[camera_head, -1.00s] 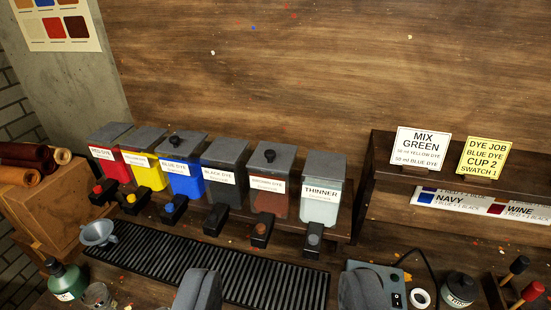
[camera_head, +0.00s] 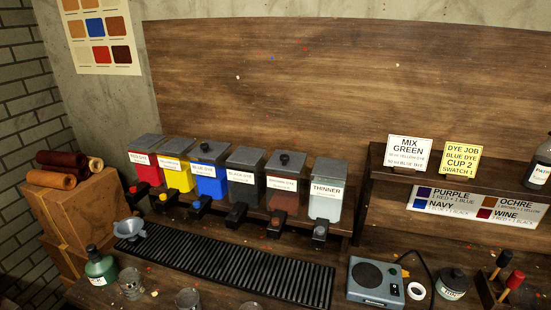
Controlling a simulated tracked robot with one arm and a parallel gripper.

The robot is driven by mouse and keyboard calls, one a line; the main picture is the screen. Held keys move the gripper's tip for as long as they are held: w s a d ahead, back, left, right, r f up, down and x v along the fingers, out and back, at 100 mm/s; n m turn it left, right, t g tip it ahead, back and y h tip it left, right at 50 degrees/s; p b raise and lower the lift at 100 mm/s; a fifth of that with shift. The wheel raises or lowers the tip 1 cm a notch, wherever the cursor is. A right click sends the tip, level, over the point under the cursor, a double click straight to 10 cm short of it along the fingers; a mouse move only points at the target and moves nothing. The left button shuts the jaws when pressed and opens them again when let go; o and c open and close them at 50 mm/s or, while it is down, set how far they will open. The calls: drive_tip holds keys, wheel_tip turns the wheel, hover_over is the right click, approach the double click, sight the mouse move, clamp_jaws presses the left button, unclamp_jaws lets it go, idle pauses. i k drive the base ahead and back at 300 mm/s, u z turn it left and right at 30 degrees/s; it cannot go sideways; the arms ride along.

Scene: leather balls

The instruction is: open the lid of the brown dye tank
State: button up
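The brown dye tank (camera_head: 283,200) stands in the row of dye tanks, second from the right, between the black dye tank (camera_head: 243,190) and the thinner tank (camera_head: 326,205). It has a brownish lower front, a white label and a dark tap at its base. Its grey lid (camera_head: 295,167) lies shut on top and carries a round black knob (camera_head: 285,158). My gripper is not in view, so its state and hold are hidden.
Red (camera_head: 147,172), yellow (camera_head: 175,176) and blue (camera_head: 210,185) tanks stand to the left. A black ridged drip tray (camera_head: 235,272) lies in front. A scale (camera_head: 376,280) and a black jar (camera_head: 452,283) sit at right. A shelf with sign cards (camera_head: 409,150) rises beside the thinner tank.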

sight(292, 162)
drive_tip(key=u, duration=0.25)
drive_tip(key=i, duration=1.45)
drive_tip(key=z, duration=0.45)
